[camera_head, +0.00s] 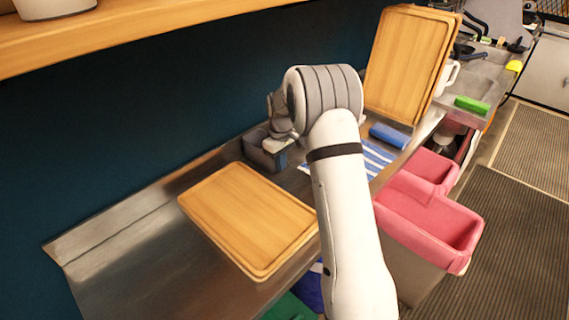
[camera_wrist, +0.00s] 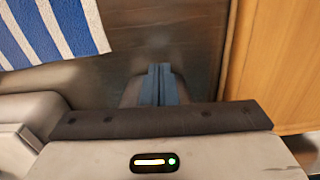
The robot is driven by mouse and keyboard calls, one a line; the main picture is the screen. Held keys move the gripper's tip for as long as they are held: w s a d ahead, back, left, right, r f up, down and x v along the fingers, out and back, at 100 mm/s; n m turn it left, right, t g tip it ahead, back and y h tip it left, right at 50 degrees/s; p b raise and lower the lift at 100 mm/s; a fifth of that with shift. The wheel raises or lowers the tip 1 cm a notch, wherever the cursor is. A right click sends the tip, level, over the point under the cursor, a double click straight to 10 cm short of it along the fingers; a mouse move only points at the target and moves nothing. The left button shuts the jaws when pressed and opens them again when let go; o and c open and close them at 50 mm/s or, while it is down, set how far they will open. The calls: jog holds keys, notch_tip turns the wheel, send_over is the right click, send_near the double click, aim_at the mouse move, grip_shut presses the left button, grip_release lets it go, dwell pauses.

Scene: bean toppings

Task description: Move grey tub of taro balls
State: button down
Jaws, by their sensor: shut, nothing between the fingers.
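A small grey tub (camera_head: 261,157) stands on the steel counter, against the far edge of the wooden board, in the head view. My wrist is above and beside it and hides part of it. I cannot make out taro balls in it, and I cannot tell whether my gripper touches it. In the wrist view my gripper (camera_wrist: 159,72) is shut, its two blue-grey fingers together with nothing between them, over bare steel. I cannot pick out the tub for sure in the wrist view.
A wooden board (camera_head: 245,215) lies on the counter (camera_head: 135,270). Another board (camera_head: 412,65) stands upright behind my arm. A blue-and-white striped cloth (camera_head: 376,157) and a blue roll (camera_head: 389,135) lie to the right. Pink bins (camera_head: 430,215) stand below the counter's right edge.

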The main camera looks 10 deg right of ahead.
jog(key=shift+a+r, duration=0.1)
jog(key=shift+s+d, duration=0.2)
jog(key=shift+s, duration=0.1)
jog(key=s+d, duration=0.1)
jog(key=s+d+b, duration=0.1)
jog(key=shift+s+f, duration=0.2)
jog(key=shift+s, duration=0.2)
notch_tip(320, 180, up, 10)
jog(key=s+a+r+m+t, duration=0.15)
jog(key=s+r, duration=0.25)
jog(key=s, duration=0.4)
jog(key=s+r+m, duration=0.2)
jog(key=s+r, duration=0.2)
jog(key=s, duration=0.4)
jog(key=s+f+m, duration=0.1)
jog(key=s, duration=0.8)
jog(key=s+a+f+m+t, duration=0.1)
jog(key=s+f+m, duration=0.1)
jog(key=s, duration=0.7)
jog(key=shift+s+a+f+b, duration=0.25)
jog(key=shift+s+f+b, duration=0.05)
jog(key=shift+s+b, duration=0.15)
